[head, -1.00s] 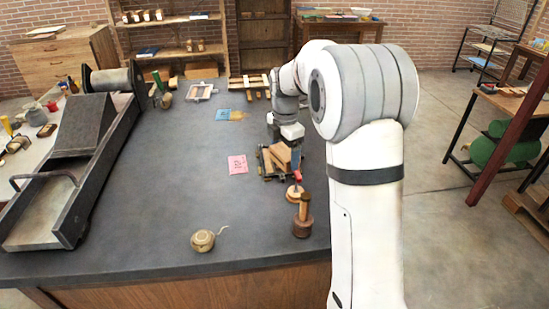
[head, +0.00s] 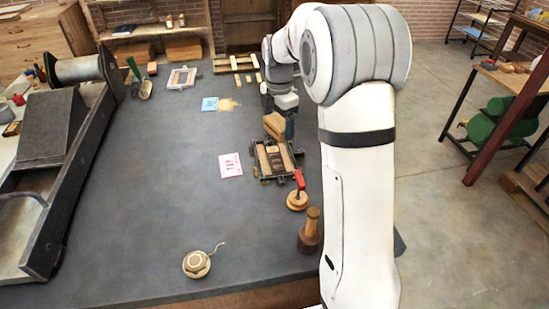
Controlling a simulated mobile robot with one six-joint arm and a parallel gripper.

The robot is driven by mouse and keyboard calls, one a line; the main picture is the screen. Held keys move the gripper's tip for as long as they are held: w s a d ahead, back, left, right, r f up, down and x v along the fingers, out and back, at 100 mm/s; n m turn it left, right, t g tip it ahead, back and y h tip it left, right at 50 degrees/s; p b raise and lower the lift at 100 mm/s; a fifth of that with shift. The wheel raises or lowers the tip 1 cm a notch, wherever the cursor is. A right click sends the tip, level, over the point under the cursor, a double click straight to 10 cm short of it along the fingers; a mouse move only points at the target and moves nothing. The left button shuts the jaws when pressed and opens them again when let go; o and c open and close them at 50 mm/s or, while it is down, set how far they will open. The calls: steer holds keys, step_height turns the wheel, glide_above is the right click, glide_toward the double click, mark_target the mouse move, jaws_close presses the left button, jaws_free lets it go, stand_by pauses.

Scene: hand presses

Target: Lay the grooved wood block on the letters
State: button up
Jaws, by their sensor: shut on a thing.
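The grooved wood block (head: 274,124) is a light brown block just beyond the far edge of the small press bed, as seen in the head view. My gripper (head: 289,126) is at its right side and shut on it. Its height above the table is hard to judge, and its groove cannot be made out. The dark-framed press bed (head: 256,171) has wooden strips lying in it. The letters (head: 273,159) appear as a small area between the strips, too small to read. My gripper's fingertips are partly hidden by the block.
A pink card (head: 231,165) lies left of the bed, and a round pale item with a cord (head: 196,264) lies in front. A large press (head: 60,190) fills the left; the middle tabletop is clear.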

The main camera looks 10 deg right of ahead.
steer(key=shift+a, duration=0.2)
steer(key=shift+f, duration=0.2)
step_height(320, 180, down, 10)
steer(key=shift+a+r+p, duration=0.1)
steer(key=shift+r+p, duration=0.1)
steer(key=shift+p, duration=0.6)
steer(key=shift+f+b, duration=0.4)
steer(key=shift+f, duration=0.05)
steer(key=o, duration=1)
steer(key=shift+c, duration=0.2)
